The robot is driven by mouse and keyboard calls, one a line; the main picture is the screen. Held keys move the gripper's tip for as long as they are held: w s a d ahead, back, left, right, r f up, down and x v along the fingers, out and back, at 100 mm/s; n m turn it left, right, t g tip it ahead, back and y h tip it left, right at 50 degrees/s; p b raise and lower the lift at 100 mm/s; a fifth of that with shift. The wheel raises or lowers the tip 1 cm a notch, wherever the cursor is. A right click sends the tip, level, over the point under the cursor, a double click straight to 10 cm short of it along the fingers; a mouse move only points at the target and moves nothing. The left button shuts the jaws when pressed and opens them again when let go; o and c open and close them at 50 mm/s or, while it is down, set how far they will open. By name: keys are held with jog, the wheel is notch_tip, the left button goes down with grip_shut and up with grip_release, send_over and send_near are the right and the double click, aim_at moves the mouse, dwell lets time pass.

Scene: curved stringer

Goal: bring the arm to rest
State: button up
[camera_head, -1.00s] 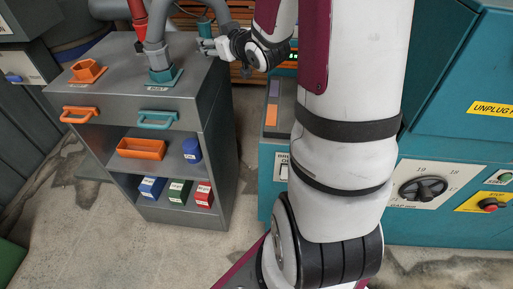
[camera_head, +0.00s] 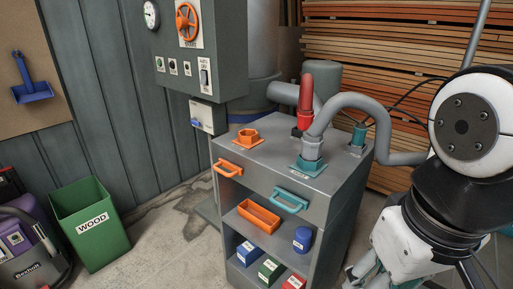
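My arm (camera_head: 463,128) stands at the right edge, close to the camera, with a large round white joint, a dark collar and a white housing below it. My gripper appears to be at the lower end (camera_head: 365,268), pointing down and partly cut off by the bottom edge. Its fingertips are too unclear to tell whether it is open or shut. I see nothing held in it. The grey cabinet (camera_head: 345,183) stands to its left.
A red-ended hose fitting (camera_head: 305,103) and grey bent pipe (camera_head: 345,100) rise from the cabinet top, which also bears an empty orange socket (camera_head: 247,139). A green bin (camera_head: 90,222) stands left. Stacked planks (camera_head: 400,50) are behind. Floor between bin and cabinet is clear.

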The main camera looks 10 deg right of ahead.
jog(key=shift+s+a+g, duration=0.15)
jog(key=shift+s+a, duration=0.05)
jog(key=shift+s, duration=0.35)
jog(key=shift+s+a+g, duration=0.15)
jog(key=shift+s, duration=0.4)
notch_tip(320, 180, up, 20)
jog(key=t+p, duration=0.3)
jog(key=p, duration=1.4)
jog(key=shift+a+f+p, duration=0.15)
jog(key=shift+f+p, duration=0.1)
jog(key=shift+p, duration=0.15)
